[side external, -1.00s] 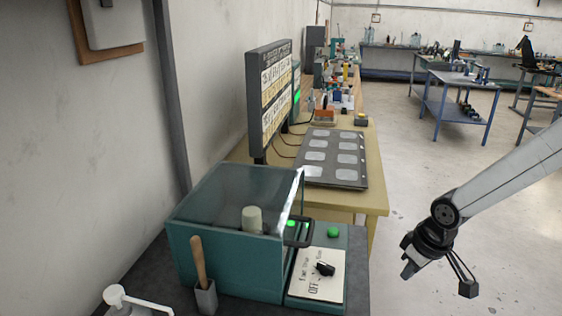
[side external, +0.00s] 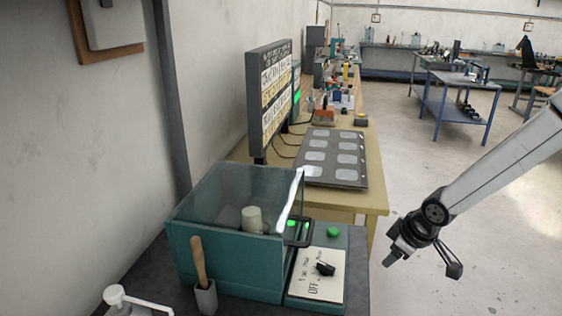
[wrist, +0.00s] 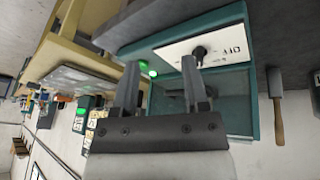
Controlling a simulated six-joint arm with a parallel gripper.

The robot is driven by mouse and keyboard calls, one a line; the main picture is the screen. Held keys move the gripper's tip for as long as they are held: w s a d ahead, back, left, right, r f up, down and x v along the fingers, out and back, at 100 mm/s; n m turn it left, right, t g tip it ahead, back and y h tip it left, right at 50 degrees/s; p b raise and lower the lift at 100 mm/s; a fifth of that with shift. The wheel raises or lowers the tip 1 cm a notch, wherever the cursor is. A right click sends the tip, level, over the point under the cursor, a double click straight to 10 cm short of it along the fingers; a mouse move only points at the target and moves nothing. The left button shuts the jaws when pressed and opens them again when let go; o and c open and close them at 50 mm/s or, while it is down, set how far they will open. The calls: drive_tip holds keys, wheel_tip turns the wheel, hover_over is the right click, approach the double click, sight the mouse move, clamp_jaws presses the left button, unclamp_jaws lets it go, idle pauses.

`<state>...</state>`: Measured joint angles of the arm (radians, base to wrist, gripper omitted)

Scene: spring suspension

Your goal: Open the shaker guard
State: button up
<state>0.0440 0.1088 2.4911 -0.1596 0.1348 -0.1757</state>
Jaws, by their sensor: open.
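The shaker is a teal box (side external: 225,265) at the lower middle of the side view. Its clear guard (side external: 235,190) lies over the top, seemingly closed. A black handle (side external: 299,231) sticks out on its right side. A pale cylinder (side external: 252,219) stands inside, under the guard. My gripper (side external: 421,263) is open and empty, right of the shaker and clear of the handle. In the wrist view my open gripper (wrist: 160,68) points toward the shaker, with its body partly hidden behind the fingers.
A control panel (side external: 318,275) with a black knob and a green button (side external: 333,232) adjoins the shaker's right side. A wooden-handled tool stands in a grey holder (side external: 206,298) in front. A yellow bench (side external: 370,190) with a dark tray lies behind. Open floor lies around my arm.

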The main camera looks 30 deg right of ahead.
sight(310, 230)
drive_tip(key=w+n+t+y, duration=0.2)
drive_tip(key=w+n, duration=0.3)
drive_tip(key=w+f+n+t+y, duration=0.1)
drive_tip(key=w+n+t+y, duration=0.1)
drive_tip(key=w+n, duration=0.2)
drive_tip(key=w+f+n+t+y, duration=0.1)
drive_tip(key=w+n+t, duration=0.1)
drive_tip(key=w+n, duration=0.3)
drive_tip(key=shift+w+a+n+t+y, duration=0.1)
drive_tip(key=shift+w+n+t+y, duration=0.1)
drive_tip(key=shift+n, duration=0.45)
drive_tip(key=shift+w+n+t+y, duration=0.1)
drive_tip(key=shift+w+n+y, duration=0.1)
drive_tip(key=shift+n, duration=0.45)
drive_tip(key=n+y, duration=0.1)
drive_tip(key=n, duration=0.1)
drive_tip(key=a+n+y, duration=0.1)
drive_tip(key=shift+w+f+y, duration=0.1)
drive_tip(key=shift+f+y, duration=0.2)
drive_tip(key=n+y, duration=0.2)
drive_tip(key=a+n+y, duration=0.1)
drive_tip(key=n, duration=0.1)
drive_tip(key=shift+s+f, duration=0.15)
drive_tip(key=shift+s, duration=0.25)
drive_tip(key=shift+x, duration=3.9)
drive_tip(key=shift+s, duration=0.1)
clamp_jaws()
